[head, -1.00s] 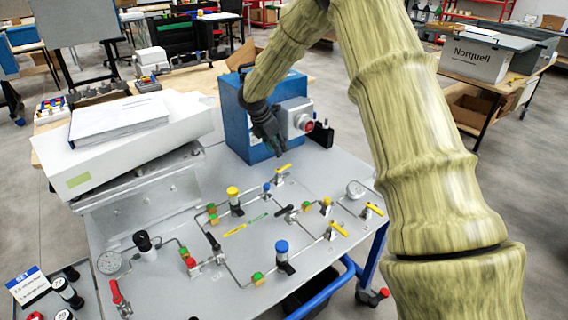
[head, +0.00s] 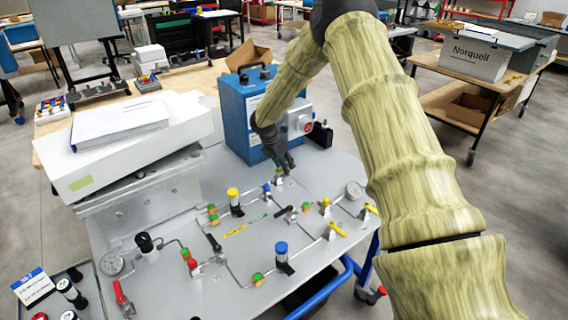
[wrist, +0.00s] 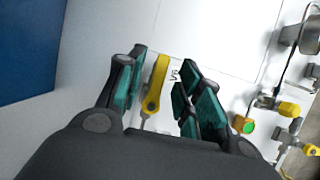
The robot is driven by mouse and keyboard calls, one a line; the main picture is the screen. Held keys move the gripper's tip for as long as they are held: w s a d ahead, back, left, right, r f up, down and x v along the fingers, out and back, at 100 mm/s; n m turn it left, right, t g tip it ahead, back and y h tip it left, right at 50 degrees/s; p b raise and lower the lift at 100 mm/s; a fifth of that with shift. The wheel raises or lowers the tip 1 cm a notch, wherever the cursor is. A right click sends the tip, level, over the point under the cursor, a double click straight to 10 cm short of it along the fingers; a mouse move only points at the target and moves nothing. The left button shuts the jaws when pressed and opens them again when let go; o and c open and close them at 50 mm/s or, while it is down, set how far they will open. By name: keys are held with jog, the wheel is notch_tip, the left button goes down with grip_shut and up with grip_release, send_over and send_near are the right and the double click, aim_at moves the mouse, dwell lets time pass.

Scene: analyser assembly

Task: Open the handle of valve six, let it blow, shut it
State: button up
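A valve with a long yellow handle (wrist: 155,85) shows in the wrist view, on the light panel near a small printed label that looks like "V6". My gripper (wrist: 162,66) is open there, with its teal-padded fingers on either side of the handle. The handle lies closer to the left finger; I cannot tell whether they touch. In the head view my gripper (head: 286,170) points down over the back of the panel (head: 330,270), beside the blue box. The valve's body (head: 278,181) shows just below the fingers; its yellow handle is mostly hidden by them.
The blue box (head: 240,125) with a red button stands close behind my gripper. Other yellow-handled valves (head: 338,229), a gauge (head: 354,189), a blue knob (head: 281,248) and a yellow knob (head: 233,193) stand on the panel. A white box (head: 130,150) lies at the left.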

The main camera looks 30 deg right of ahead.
jog(key=shift+c, duration=0.2)
grip_shut()
jog(key=m, duration=0.2)
jog(key=s+m+g, duration=0.1)
jog(key=shift+m+g+p, duration=0.3)
jog(key=shift+m+p, duration=0.05)
jog(key=shift+m, duration=0.05)
jog(key=m, duration=0.2)
jog(key=m+g, duration=0.1)
jog(key=shift+s+a+m+y, duration=0.25)
jog(key=shift+s+m+y, duration=0.05)
jog(key=shift+s+y, duration=0.1)
jog(key=m, duration=0.1)
jog(key=m+g+y, duration=0.1)
jog(key=m, duration=0.1)
jog(key=s+a+m, duration=0.1)
jog(key=m, duration=0.1)
jog(key=shift+g+y, duration=0.3)
jog(key=shift+s+a+m+g+y+b, duration=0.1)
jog(key=shift+a+m+y, duration=0.15)
jog(key=shift+m, duration=0.7)
jog(key=shift+a+m+g+y+b, duration=0.1)
jog(key=shift+a+m+y+b, duration=0.2)
jog(key=shift+m, duration=0.6)
jog(key=shift+s+a+m+g+y+p, duration=0.1)
jog(key=shift+m+y, duration=0.25)
jog(key=shift+m, duration=0.6)
